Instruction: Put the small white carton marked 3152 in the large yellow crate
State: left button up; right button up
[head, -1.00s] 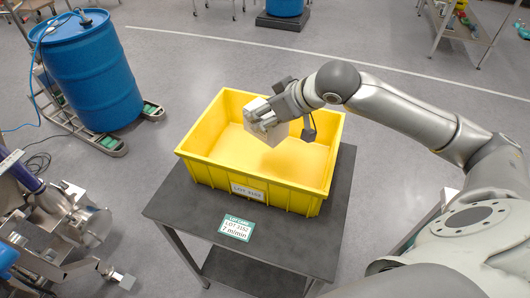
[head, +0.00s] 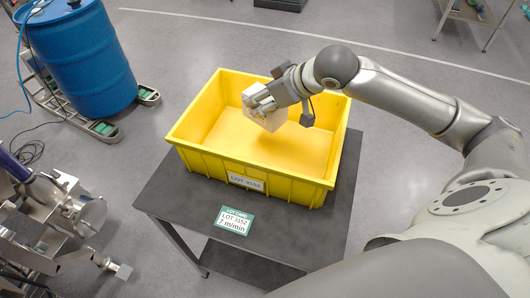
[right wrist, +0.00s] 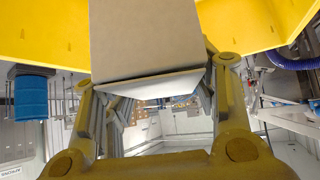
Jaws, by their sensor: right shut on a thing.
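The small white carton (head: 268,119) is held tilted in my right gripper (head: 262,100), over the inside of the large yellow crate (head: 205,159) in the head view. Its marking cannot be read. The crate stands on a dark table and its floor looks empty. I cannot tell whether the carton touches the crate. In the right wrist view the carton (right wrist: 150,40) shows a shaded tan face and a pale end between the fingers of my right gripper (right wrist: 158,95). The yellow crate wall (right wrist: 240,25) is behind it. My left gripper is not in view.
The dark table (head: 165,205) carries a green and white lot card (head: 234,220) in front of the crate. A blue drum (head: 82,60) stands at the left on a low base. A metal machine (head: 60,210) is at the lower left. Open floor lies beyond the crate.

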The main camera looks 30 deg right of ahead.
notch_tip(320, 180, down, 2)
jog(key=shift+f+b, duration=0.25)
jog(key=shift+b, duration=0.6)
send_over(265, 149)
notch_tip(265, 149, down, 10)
jog(key=o, duration=1.3)
jog(key=shift+f, duration=0.15)
jog(key=shift+c, duration=0.2)
jog(key=shift+s+r, duration=0.15)
jog(key=shift+r, duration=0.15)
jog(key=v, duration=1.1)
jog(key=shift+s+r+b, duration=0.2)
jog(key=shift+r+b, duration=0.05)
jog(key=shift+b, duration=0.1)
